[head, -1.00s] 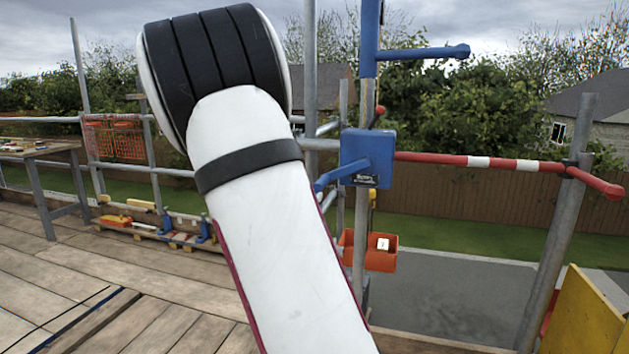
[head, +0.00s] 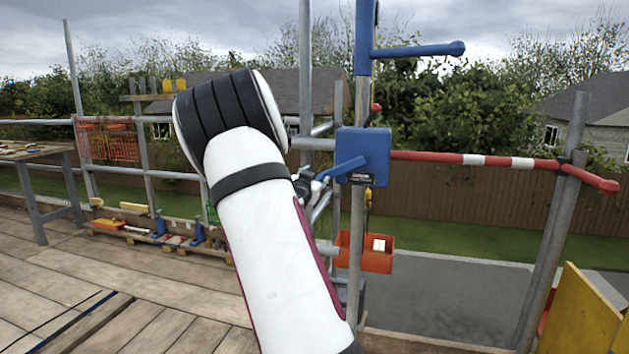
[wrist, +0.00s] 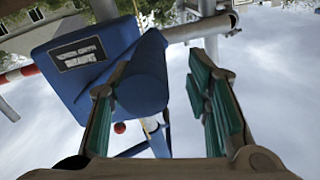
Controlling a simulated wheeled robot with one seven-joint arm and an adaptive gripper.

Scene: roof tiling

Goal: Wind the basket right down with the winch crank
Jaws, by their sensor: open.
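The winch (head: 363,155) is a blue box on a scaffold pole, right of my arm in the head view. Its blue crank (head: 341,169) points left towards my gripper (head: 305,185), which is partly hidden behind my arm. In the wrist view, the winch box (wrist: 82,62) is at upper left. The blue crank handle (wrist: 147,78) reaches between the green-padded fingers of my open gripper (wrist: 160,72), closer to the left finger; contact cannot be told. The orange basket (head: 365,255) hangs below the winch on a yellow hook, with a pale block in it.
A red-and-white guard rail (head: 480,160) runs right from the winch. A blue bracket arm (head: 420,50) sticks out above it. Yellow boards (head: 580,310) stand at lower right. A workbench (head: 40,152) and several tools on the deck are at left.

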